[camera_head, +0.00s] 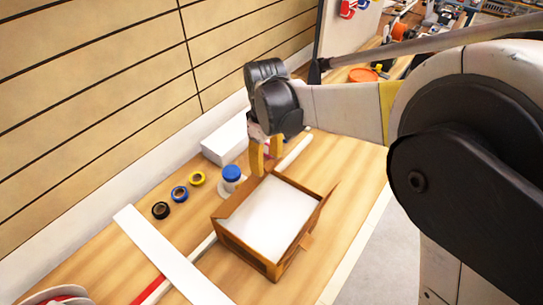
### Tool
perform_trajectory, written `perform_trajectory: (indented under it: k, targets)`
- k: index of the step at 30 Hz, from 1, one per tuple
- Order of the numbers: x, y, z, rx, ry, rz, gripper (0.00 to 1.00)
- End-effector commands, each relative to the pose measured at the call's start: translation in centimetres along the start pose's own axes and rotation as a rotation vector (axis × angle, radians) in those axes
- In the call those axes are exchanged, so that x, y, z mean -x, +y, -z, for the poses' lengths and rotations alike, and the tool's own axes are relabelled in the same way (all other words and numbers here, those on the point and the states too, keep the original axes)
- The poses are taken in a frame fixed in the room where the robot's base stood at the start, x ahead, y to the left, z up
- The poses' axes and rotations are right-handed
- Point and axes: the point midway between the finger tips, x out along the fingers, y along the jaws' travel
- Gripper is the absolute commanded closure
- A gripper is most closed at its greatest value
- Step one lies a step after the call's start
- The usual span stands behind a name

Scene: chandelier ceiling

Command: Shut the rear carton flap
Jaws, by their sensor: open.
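The brown carton (242,256) stands on the wooden bench with its top open and a white surface filling the inside. A flap (322,207) on its right side stands up and leans outward. A small tab sticks out near its front right side. I cannot clearly tell the rear flap apart from the carton's back edge, which is partly behind my gripper. My gripper (265,162), with yellow fingers, points down at the carton's far edge. Its fingers are apart with nothing visible between them. I cannot tell whether a finger touches the carton.
A blue-capped container (232,174) stands close left of my gripper. Black, blue and yellow tape rolls (179,193) lie further left. A white box (224,139) is behind, by the slatted wall. A long white board (170,258) lies left of the carton. Bare bench (345,200) lies to the right.

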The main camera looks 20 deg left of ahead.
Motion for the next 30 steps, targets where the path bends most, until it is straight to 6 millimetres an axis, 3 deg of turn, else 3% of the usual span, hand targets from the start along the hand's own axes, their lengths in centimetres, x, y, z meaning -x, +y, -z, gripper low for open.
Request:
perform_trajectory:
  k: [11,12,17,30]
  targets:
    - [-0.86,0.0,-0.01,0.0,0.001,0.0,0.48]
    - [-0.86,0.0,-0.01,0.0,0.001,0.0,0.52]
    - [-0.86,0.0,-0.01,0.0,0.001,0.0,1.0]
    - [-1.17,-0.03,-0.48,-0.002,0.038,0.002,1.0]
